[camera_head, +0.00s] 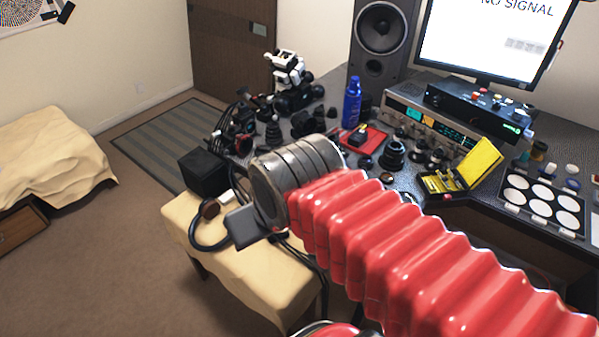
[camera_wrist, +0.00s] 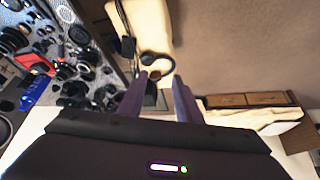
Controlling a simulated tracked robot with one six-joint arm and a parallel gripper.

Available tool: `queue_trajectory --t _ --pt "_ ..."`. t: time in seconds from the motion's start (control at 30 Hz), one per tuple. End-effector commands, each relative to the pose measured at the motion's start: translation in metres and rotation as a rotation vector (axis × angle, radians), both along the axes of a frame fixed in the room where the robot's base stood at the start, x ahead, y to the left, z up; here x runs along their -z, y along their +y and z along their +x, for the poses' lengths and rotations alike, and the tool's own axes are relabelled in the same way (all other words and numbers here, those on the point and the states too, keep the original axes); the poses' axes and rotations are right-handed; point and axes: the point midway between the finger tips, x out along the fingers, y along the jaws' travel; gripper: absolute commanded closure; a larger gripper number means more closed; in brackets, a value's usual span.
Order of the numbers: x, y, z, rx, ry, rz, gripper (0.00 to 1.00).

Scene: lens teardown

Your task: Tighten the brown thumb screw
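I cannot make out the brown thumb screw for certain in either view. In the wrist view my gripper (camera_wrist: 161,79) has its two purple fingers apart with nothing held between them. In the head view its grey end (camera_head: 247,228) shows past my red arm sleeve, in front of the cloth-covered bench. Several dark lens parts (camera_head: 393,154) stand on the desk, well away from my gripper; they show small and blurred at the left of the wrist view (camera_wrist: 80,35). My arm hides part of the desk front.
The bench (camera_head: 262,283) holds headphones (camera_head: 208,236) with a brown pad. On the desk are a blue can (camera_head: 352,104), a red tray (camera_head: 372,141), a yellow case (camera_head: 478,163) and a panel of white discs (camera_head: 541,207). Open carpet (camera_head: 95,270) lies at left.

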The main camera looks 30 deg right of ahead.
Motion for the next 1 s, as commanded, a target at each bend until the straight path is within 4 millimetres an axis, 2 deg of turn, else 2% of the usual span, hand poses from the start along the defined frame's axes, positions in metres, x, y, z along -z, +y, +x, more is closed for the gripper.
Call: queue_trajectory --t 0.17,0.27,0.47,0.67,1.0 --pt "0.0 0.0 0.0 0.0 0.0 0.0 0.69" --pt "-0.001 0.0 0.0 0.001 0.0 0.0 0.63" --pt "-0.006 -0.005 0.011 0.025 0.019 0.004 0.63" --pt "-0.018 -0.018 0.04 0.091 0.065 0.016 0.63" --pt "-0.029 -0.056 0.103 0.221 0.156 0.042 0.63"
